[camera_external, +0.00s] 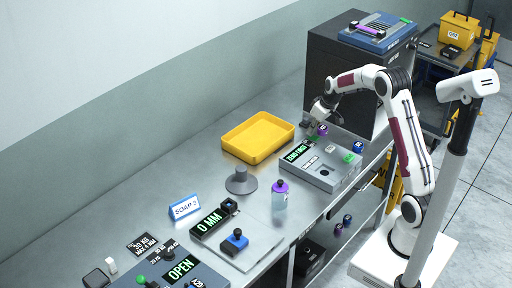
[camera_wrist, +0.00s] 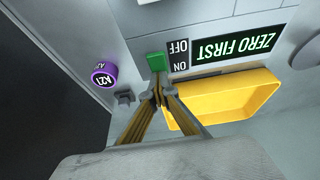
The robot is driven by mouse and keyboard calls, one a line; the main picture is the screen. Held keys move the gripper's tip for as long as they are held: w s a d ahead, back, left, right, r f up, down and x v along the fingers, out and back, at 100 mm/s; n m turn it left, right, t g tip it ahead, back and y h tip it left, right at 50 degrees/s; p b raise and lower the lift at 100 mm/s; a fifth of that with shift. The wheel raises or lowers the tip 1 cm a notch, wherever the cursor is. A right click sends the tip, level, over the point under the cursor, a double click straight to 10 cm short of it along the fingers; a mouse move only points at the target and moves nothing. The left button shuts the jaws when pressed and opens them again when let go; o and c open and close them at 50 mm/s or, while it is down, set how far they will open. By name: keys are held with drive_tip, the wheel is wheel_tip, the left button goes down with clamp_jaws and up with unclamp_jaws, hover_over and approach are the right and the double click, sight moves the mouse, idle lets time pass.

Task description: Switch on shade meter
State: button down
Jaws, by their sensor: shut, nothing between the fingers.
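The shade meter (camera_external: 322,172) is a grey box on the bench in the external view. Its lit display (camera_external: 297,152) reads ZERO FIRST in green; in the wrist view the same display (camera_wrist: 246,45) appears upside down. A green switch (camera_wrist: 156,62) sits beside the ON and OFF labels (camera_wrist: 180,56), nearer the ON label. My gripper (camera_wrist: 158,90) is shut and empty, its fingertips close to the green switch; I cannot tell whether they touch it. In the external view my gripper (camera_external: 311,122) is over the meter's far end and partly hides the switch area.
A yellow tray (camera_external: 240,153) lies beside the meter. A purple-capped piece (camera_wrist: 103,75) is close to my fingers. A dark cabinet (camera_external: 325,75) stands behind. A purple-topped bottle (camera_external: 279,198), a grey knobbed disc (camera_external: 241,182) and other devices stand nearer the camera.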

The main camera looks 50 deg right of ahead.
sight(316, 137)
drive_tip(key=shift+s+a+f, duration=0.1)
drive_tip(key=shift+s+f, duration=0.35)
drive_tip(key=shift+s, duration=0.65)
drive_tip(key=shift+r, duration=0.15)
wheel_tip(316, 137, up, 5)
drive_tip(key=shift+f, duration=0.15)
drive_tip(key=v, duration=1)
drive_tip(key=shift+w, duration=0.1)
